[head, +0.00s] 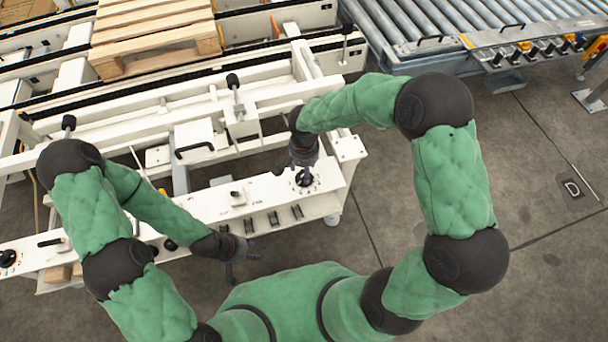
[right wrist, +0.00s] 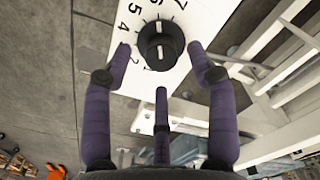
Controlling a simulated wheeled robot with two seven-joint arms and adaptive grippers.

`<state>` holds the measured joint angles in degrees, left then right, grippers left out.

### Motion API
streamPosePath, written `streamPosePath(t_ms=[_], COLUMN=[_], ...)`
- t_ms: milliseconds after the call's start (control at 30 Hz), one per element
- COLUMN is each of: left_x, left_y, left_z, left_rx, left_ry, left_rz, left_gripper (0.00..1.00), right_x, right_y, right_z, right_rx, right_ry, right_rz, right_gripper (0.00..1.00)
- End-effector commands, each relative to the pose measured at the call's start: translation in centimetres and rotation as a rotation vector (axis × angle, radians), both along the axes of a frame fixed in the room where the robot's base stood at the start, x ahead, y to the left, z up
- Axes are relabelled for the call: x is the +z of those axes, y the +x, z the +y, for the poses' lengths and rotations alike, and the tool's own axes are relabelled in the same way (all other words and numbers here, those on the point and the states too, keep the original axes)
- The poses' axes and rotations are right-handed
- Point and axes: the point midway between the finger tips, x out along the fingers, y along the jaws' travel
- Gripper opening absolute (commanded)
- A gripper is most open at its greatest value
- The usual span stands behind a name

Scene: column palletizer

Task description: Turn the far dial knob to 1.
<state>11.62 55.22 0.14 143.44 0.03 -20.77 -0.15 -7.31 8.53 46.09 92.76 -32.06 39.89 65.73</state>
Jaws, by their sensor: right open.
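A black dial knob (head: 304,178) sits at the right end of the white control panel (head: 225,203). In the right wrist view the knob (right wrist: 161,46) is round with white marks on its face. Around it I read 2, 4, 5, 6 and 7; part of the scale is hidden by a finger. I cannot tell which number it points to. My right gripper (head: 303,163) is open just above the knob. In the wrist view its fingers (right wrist: 159,50) stand either side of the knob, apart from it. My left gripper (head: 243,262) hangs empty before the panel's front edge; its opening is unclear.
Another black dial (head: 8,258) is at the panel's left end. Several small switches and a handle (head: 194,148) stand near the right arm. A wooden pallet (head: 155,30) lies on the machine behind. A roller conveyor (head: 430,20) is at the back right.

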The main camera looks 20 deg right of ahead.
Motion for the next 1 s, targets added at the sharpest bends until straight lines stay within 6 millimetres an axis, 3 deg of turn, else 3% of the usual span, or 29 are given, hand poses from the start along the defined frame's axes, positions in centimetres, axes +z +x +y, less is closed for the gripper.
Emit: streamPosePath(t_ms=[33,200,600,667,800,1000], left_x=[-0.5,-1.0,-1.1,-1.1,-1.1,-1.1], left_y=[0.0,0.0,0.0,0.0,0.0,0.0], left_z=[0.0,0.0,0.0,0.0,0.0,0.0], left_rx=[0.0,0.0,0.0,0.0,0.0,0.0], left_ry=[0.0,0.0,0.0,0.0,0.0,0.0], left_rz=[0.0,0.0,0.0,0.0,0.0,0.0], left_gripper=[0.4,0.4,0.4,0.4,0.4,0.4], right_x=[-1.1,-2.6,-3.2,-3.2,-3.2,-3.2], right_y=[-0.1,0.0,0.0,0.0,0.0,-0.1], right_z=[0.0,0.0,0.0,0.0,0.0,0.1], right_rx=[0.001,-0.001,0.0,0.0,0.0,0.002], right_ry=[0.0,0.0,0.001,0.001,0.001,0.002], right_rz=[0.002,0.0,-0.001,-0.001,-0.001,0.001], right_gripper=[0.58,0.58,0.58,0.44,0.04,0.02])
